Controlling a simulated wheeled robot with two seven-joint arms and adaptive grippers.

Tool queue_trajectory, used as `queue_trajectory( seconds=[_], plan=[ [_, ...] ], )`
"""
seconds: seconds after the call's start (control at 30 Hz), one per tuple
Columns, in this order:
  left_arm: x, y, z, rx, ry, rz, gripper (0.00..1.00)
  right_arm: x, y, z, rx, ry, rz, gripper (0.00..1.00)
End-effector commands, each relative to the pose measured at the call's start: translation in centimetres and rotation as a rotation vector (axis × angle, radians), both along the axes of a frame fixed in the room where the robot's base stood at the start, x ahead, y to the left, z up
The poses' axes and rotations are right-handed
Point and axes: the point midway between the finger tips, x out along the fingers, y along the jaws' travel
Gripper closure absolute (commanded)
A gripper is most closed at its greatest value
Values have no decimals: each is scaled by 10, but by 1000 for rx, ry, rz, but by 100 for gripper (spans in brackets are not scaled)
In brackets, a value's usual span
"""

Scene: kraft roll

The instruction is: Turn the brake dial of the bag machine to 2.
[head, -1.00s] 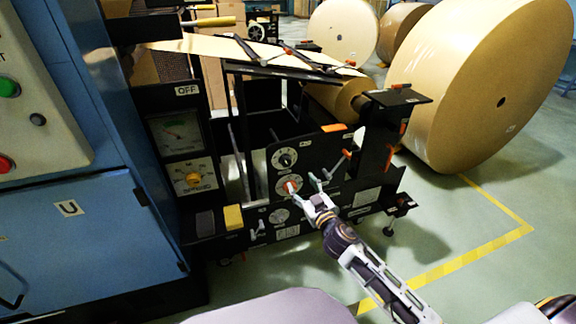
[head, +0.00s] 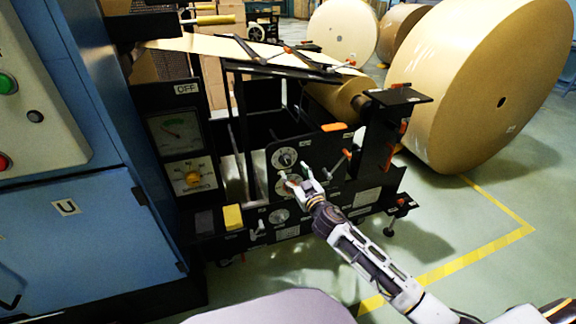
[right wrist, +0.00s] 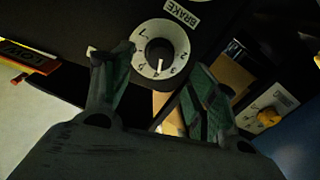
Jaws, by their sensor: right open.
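The brake dial (head: 285,158) is a white ring with a black knob on the front of the black bag machine (head: 325,143). The right wrist view shows the dial (right wrist: 160,48) up close beside an upside-down BRAKE label (right wrist: 181,13). Its white pointer line points down in that view, near what looks like 4; the exact figure is hard to read. My right gripper (head: 300,179) is open and empty just below the dial. In the right wrist view its fingers (right wrist: 162,68) stand apart on either side of the dial, not visibly touching the knob. My left gripper is out of view.
A lever with a red-orange tip (head: 347,153) is to the right. A yellow knob (head: 193,179) is on the left panel. Large kraft rolls (head: 480,85) stand behind right.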

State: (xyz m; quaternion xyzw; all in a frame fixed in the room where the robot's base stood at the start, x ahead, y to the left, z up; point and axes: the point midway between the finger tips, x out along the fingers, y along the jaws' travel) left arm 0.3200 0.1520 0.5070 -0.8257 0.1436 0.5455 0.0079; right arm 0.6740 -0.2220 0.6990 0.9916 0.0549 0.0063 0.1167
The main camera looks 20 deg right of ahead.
Motion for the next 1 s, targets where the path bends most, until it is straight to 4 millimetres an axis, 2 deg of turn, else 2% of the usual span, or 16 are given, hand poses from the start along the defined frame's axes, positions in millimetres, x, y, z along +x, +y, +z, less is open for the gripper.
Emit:
queue_trajectory(
  seconds=[0.4, 1.0],
  plan=[
    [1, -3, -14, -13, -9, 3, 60, 29, 3, 0, -1, -1, 0, 42],
    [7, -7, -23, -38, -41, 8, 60, 64, 7, 0, -1, 0, 0, 42]
  ],
)
